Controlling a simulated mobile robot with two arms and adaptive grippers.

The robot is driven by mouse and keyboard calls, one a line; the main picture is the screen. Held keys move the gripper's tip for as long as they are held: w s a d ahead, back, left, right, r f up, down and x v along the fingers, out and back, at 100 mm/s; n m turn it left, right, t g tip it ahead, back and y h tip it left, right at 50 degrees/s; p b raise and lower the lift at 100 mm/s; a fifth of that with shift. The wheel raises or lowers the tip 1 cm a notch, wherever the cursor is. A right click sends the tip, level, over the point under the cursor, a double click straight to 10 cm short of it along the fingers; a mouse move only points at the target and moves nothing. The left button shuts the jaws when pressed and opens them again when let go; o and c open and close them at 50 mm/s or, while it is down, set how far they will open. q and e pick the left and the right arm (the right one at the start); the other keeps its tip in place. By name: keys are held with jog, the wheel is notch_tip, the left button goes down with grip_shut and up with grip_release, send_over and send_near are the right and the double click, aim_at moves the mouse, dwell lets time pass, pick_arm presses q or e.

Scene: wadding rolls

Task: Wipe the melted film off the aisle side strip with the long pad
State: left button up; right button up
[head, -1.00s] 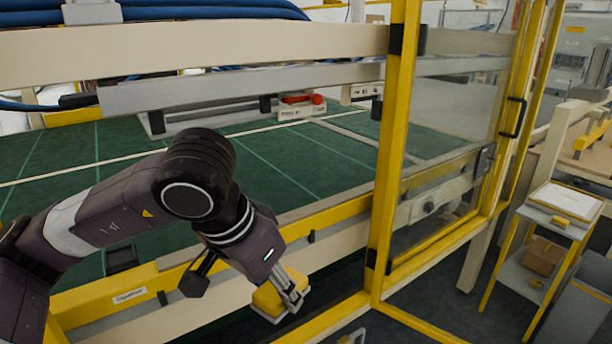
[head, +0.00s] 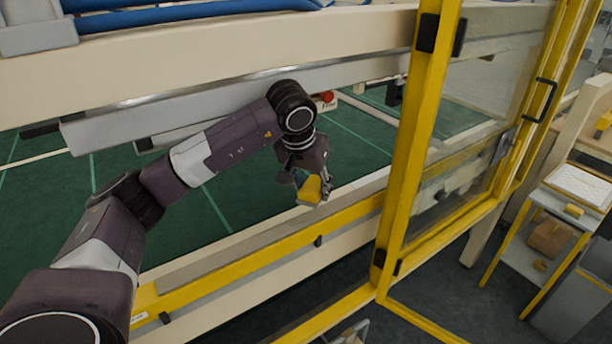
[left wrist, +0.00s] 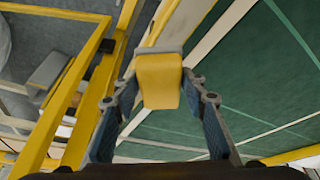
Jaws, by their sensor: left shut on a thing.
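My left gripper (head: 314,188) is shut on the yellow pad (head: 309,191), a block with a pale grey layer on one face. In the left wrist view the pad (left wrist: 159,82) sits between the two fingers, with its grey layer at the far end. In the head view the gripper and pad appear just behind the grey strip (head: 255,232) that runs inside the yellow rail, over the green bed. I cannot tell whether the pad touches anything. No melted film can be made out on the strip. My right gripper is not in view.
A yellow-framed clear guard panel (head: 470,150) stands to the right of the gripper. A thick beige beam (head: 230,50) and a grey bar cross above the green bed (head: 235,195). A small shelf cart (head: 565,205) stands in the aisle at the right.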

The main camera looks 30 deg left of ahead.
aim_at(306, 218)
pick_arm(q)
jog(key=shift+s+a+f+n, duration=0.1)
jog(key=shift+s+a+n, duration=0.3)
jog(key=shift+a, duration=0.45)
jog(key=shift+w+f, duration=0.15)
jog(key=shift+f, duration=0.15)
notch_tip(306, 218, down, 4)
jog(key=b, duration=0.3)
jog(key=shift+a, duration=0.15)
jog(key=shift+f+b, duration=0.3)
jog(key=shift+f, duration=0.1)
jog(key=shift+w+f, duration=0.15)
jog(key=shift+f, duration=0.35)
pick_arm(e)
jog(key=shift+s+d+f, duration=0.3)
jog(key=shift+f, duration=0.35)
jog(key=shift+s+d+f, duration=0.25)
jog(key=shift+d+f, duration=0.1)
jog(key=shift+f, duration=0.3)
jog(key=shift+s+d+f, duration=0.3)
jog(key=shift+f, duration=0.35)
pick_arm(q)
jog(key=shift+f+b, duration=0.4)
jog(key=shift+b, duration=0.2)
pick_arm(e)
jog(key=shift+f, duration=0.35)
